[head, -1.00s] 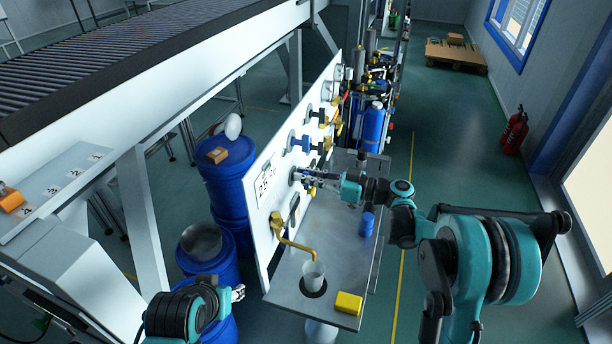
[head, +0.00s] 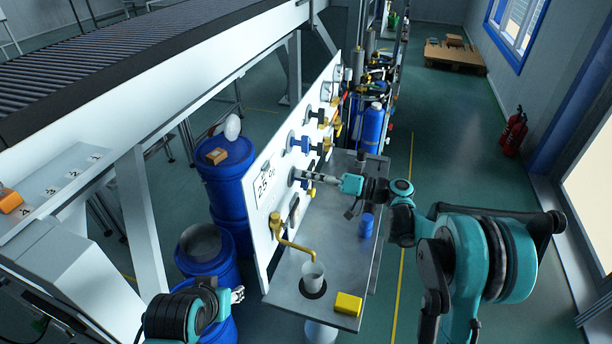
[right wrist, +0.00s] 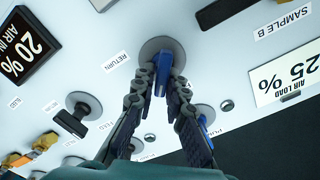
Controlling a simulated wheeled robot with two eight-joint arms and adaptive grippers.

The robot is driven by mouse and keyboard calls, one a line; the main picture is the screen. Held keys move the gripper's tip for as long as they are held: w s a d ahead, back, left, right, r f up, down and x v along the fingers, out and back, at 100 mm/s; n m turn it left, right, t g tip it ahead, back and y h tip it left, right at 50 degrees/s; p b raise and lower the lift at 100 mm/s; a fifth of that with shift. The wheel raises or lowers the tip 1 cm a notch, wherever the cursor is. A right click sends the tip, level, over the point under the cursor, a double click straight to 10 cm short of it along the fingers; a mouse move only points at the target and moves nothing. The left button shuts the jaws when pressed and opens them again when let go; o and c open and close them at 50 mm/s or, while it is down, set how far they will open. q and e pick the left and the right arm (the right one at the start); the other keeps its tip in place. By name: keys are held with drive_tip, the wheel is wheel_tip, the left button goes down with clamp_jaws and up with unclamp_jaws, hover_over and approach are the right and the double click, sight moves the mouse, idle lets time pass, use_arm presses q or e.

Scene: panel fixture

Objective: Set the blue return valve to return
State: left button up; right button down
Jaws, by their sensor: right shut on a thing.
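The blue return valve handle (right wrist: 162,72) shows in the right wrist view, in front of its round grey plate (right wrist: 152,48) on the white panel, beside the upside-down RETURN label (right wrist: 116,60). My right gripper (right wrist: 162,88) is shut on this handle, with one finger on each side. The fingers hide part of the handle. In the head view my right gripper (head: 301,175) reaches the panel's face from the right, and the handle is hidden there. My left gripper (head: 238,294) is low in front of the panel, away from the valves; its fingers are too small to read.
Another blue handle (right wrist: 204,118) sits close to my right fingers. A dark handle (right wrist: 75,120) is at the left. A metal shelf (head: 345,260) below carries a cup (head: 313,275), a yellow block (head: 348,304) and a blue cylinder (head: 366,225). A brass spout (head: 293,245) juts out.

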drive_tip(key=m, duration=0.4)
drive_tip(key=shift+f, duration=0.35)
drive_tip(key=shift+w+f+m, duration=0.1)
drive_tip(key=shift+f+m, duration=0.05)
drive_tip(key=shift+m, duration=1.1)
drive_tip(key=shift+f+m, duration=0.1)
drive_tip(key=shift+m, duration=1.15)
drive_tip(key=c, duration=1.6)
unclamp_jaws()
drive_tip(key=shift+r, duration=0.1)
